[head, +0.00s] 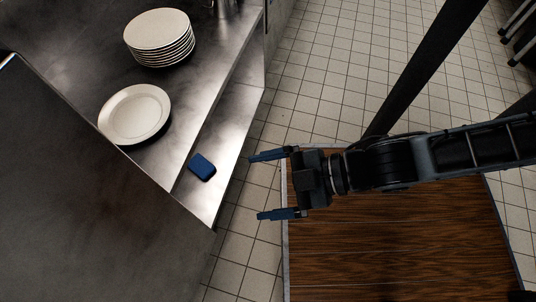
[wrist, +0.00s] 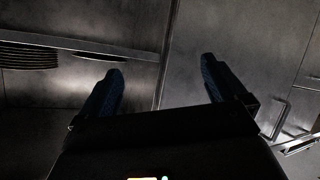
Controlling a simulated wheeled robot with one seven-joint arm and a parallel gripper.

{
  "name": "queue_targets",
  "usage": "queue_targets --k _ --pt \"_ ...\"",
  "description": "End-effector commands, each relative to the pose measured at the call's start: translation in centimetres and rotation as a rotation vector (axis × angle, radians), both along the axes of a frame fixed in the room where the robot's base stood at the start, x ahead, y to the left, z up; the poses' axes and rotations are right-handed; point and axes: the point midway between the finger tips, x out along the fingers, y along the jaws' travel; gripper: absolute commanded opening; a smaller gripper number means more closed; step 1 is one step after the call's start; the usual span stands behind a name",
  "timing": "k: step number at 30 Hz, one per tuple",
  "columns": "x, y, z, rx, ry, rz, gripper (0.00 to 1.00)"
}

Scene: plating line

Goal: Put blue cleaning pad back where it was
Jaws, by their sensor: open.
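The blue cleaning pad (head: 202,167) lies on the lower metal ledge (head: 222,137) along the front of the steel counter in the head view. My gripper (head: 268,185) is open and empty, to the right of the pad and apart from it, with its two blue fingers pointing left. In the wrist view the open fingers (wrist: 160,85) show with nothing between them. I cannot make out the pad in the wrist view.
A stack of plates (head: 159,38) and a single plate (head: 135,114) stand on the steel counter (head: 75,45). A dark panel (head: 85,220) fills the lower left. A wooden surface (head: 390,245) lies beneath my arm. Tiled floor (head: 325,75) is open beyond.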

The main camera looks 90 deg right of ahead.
Motion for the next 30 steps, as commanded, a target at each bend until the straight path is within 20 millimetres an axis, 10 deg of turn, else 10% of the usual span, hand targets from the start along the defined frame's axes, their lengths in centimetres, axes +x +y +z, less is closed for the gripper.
queue_targets --k 6,20,30 --pt "0.0 -0.2 8.6 0.318 -0.136 -0.121 0.98" --pt "0.0 -0.3 10.0 0.358 -0.152 -0.136 0.98" --pt "0.0 -0.3 17.1 0.356 -0.151 -0.136 0.98"
